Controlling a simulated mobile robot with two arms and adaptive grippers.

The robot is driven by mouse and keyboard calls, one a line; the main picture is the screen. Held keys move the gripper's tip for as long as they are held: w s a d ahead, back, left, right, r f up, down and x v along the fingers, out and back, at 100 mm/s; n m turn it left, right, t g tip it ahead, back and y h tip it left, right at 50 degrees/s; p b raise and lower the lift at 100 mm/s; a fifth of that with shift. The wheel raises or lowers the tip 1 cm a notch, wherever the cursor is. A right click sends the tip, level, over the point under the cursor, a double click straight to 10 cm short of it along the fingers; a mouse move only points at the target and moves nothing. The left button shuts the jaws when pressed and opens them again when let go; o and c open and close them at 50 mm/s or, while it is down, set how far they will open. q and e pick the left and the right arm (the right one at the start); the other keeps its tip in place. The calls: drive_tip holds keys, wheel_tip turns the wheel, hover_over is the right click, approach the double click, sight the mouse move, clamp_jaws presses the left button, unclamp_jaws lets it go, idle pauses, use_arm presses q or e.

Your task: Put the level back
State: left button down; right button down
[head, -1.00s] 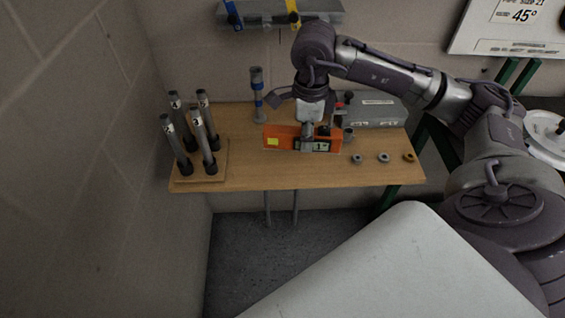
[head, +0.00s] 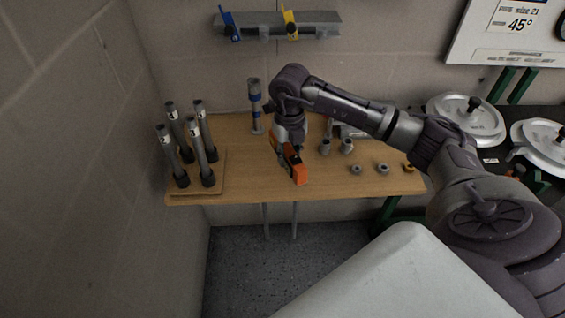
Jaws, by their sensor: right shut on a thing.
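The orange level (head: 298,172) is in the head view, near the middle of the wooden shelf. It is turned so that one end points toward the front edge. My right gripper (head: 290,150) reaches down from above and is shut on the level. The gripper and wrist hide part of the level's middle. I cannot tell whether the level touches the shelf or hangs just above it. My left gripper is not in view.
Several numbered grey tubes (head: 186,145) stand on a board at the shelf's left. A blue-banded post (head: 255,105) stands behind the level. Small fittings (head: 356,169) lie to the right. A wall rack (head: 330,24) hangs above. The wooden shelf (head: 245,185) is clear left of the level.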

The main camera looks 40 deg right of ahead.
sight(283, 175)
drive_tip(key=shift+w+a+f, duration=0.4)
drive_tip(key=shift+w+a, duration=0.05)
drive_tip(key=shift+w, duration=0.25)
wheel_tip(283, 175, down, 4)
drive_tip(key=shift+r+p, duration=0.1)
drive_tip(key=shift+p, duration=0.45)
drive_tip(key=shift+f, duration=0.2)
drive_tip(key=shift+f, duration=0.1)
drive_tip(key=c, duration=0.8)
unclamp_jaws()
drive_tip(key=shift+c, duration=0.2)
